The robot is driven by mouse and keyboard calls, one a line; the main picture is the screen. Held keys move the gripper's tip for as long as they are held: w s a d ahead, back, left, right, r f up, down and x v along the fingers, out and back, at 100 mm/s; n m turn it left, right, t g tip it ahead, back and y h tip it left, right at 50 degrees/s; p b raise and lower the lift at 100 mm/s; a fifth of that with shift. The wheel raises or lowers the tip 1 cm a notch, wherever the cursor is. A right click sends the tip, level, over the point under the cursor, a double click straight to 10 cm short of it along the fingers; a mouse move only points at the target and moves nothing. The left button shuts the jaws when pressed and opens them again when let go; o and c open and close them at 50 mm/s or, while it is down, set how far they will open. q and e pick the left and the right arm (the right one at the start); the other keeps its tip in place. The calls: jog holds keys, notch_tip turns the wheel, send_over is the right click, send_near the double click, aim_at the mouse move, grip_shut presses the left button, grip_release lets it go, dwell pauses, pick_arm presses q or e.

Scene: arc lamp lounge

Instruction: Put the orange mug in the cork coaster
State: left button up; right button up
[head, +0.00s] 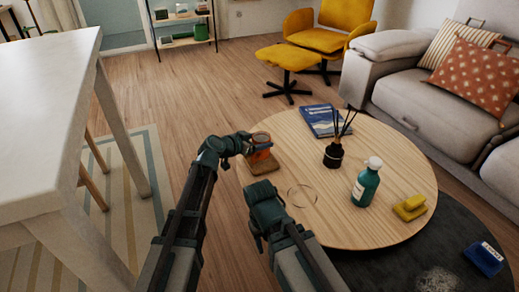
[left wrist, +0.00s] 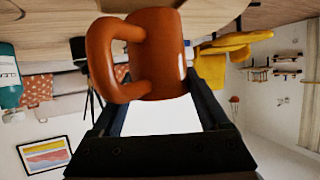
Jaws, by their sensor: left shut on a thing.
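The orange mug (head: 261,141) is at the left edge of the round wooden table in the head view. My left gripper (head: 248,144) is shut on it from the left. In the left wrist view the mug (left wrist: 168,55) sits between the two fingers, its handle sticking out to the left. The cork coaster (head: 263,168) lies on the table just under and in front of the mug, partly covered by it. I cannot tell whether the mug touches it. My right gripper (head: 266,206) is near the table's front left edge; its fingers do not show clearly.
The round table (head: 300,225) also holds a thin ring-shaped outline (head: 302,196), a black reed diffuser (head: 333,156), a teal bottle (head: 366,184), a yellow sponge (head: 409,208) and a blue book (head: 325,120). A white table (head: 45,110) stands at left, a sofa (head: 415,85) at right.

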pick_arm(q)
jog(key=shift+f, duration=0.1)
notch_tip(320, 180, down, 3)
jog(key=b, duration=0.3)
jog(key=shift+f, duration=0.15)
jog(key=shift+b, duration=0.3)
jog(key=shift+f, duration=0.25)
jog(key=o, duration=1.6)
jog(key=shift+r, duration=0.1)
jog(key=shift+c, duration=0.2)
jog(key=shift+r, duration=0.15)
jog(key=shift+s+a+r+p, duration=0.2)
jog(key=shift+s+p, duration=0.1)
jog(key=p+v, duration=0.4)
jog(key=v, duration=0.7)
jog(key=shift+a, duration=0.15)
